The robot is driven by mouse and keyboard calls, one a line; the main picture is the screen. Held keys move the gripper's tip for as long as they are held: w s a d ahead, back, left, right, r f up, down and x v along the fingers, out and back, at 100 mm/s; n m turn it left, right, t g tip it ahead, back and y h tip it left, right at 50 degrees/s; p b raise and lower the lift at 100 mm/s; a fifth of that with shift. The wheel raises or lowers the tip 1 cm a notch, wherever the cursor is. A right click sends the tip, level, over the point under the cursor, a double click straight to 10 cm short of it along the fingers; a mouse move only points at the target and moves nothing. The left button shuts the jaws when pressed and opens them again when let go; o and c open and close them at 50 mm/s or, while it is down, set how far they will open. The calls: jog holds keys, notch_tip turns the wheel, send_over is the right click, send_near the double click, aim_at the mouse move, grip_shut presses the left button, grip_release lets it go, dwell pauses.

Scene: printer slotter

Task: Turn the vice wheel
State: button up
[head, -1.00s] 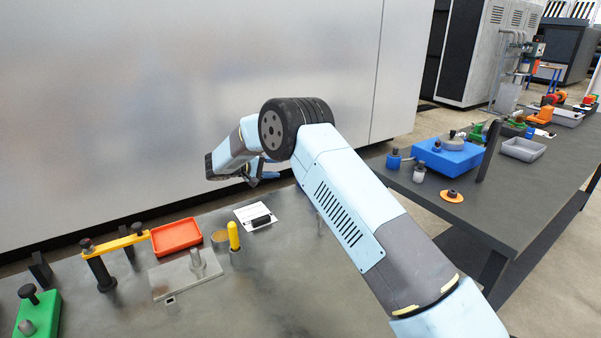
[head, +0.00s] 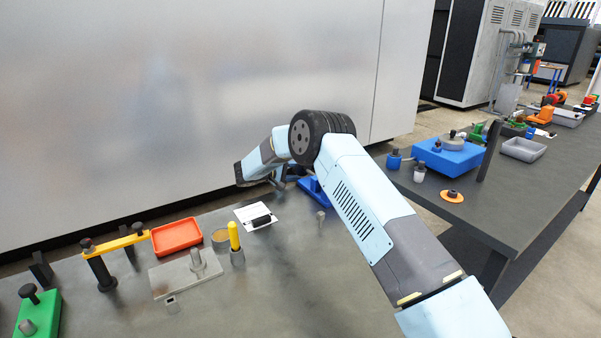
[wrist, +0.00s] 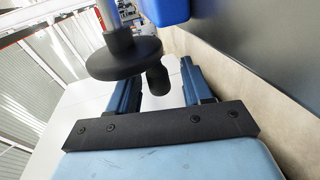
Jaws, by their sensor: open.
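A black vice wheel (wrist: 122,58) with a short knob-like handle (wrist: 156,79) shows in the wrist view, on a grey shaft. The blue vice body (wrist: 166,8) is at the top of that view. In the head view a blue part (head: 316,190), seemingly the vice, shows on the near bench, partly hidden by my arm. My gripper (wrist: 160,68) is open, and the handle appears between its two blue fingers. I cannot tell whether they touch it. In the head view my gripper (head: 280,182) is small and partly hidden, and the wheel cannot be made out.
The near grey bench (head: 330,300) holds a red tray (head: 177,236), a yellow-handled tool (head: 234,240), a white card (head: 256,217) and a metal plate (head: 190,272) to the left. A large grey cabinet (head: 200,100) stands behind. Another bench (head: 520,190) is at right.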

jog(key=shift+x, duration=1.25)
grip_shut()
